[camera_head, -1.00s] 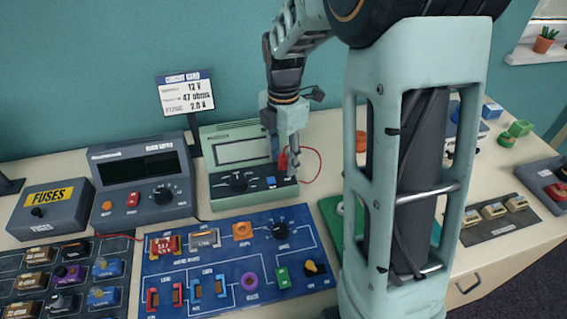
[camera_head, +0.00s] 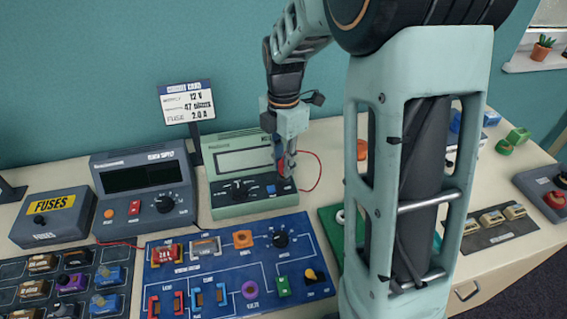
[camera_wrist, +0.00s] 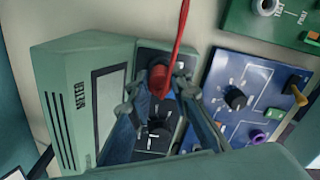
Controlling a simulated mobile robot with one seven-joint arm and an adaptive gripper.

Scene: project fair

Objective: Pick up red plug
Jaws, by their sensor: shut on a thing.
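The red plug (camera_wrist: 158,79) with its red cable (camera_wrist: 180,35) shows in the wrist view at the dark front panel of the green meter (camera_wrist: 80,100). My gripper (camera_wrist: 157,92) has one fingertip on each side of the plug and is shut on it. In the head view my gripper (camera_head: 286,172) points down over the right part of the meter (camera_head: 228,143). The plug is mostly hidden there by my fingers. I cannot tell whether the plug is still seated in its socket.
A grey power supply (camera_head: 115,165) stands left of the meter, with a sign (camera_head: 187,102) behind. A blue circuit board (camera_head: 200,267) lies in front. A green board (camera_head: 328,215) is to the right, partly behind my arm.

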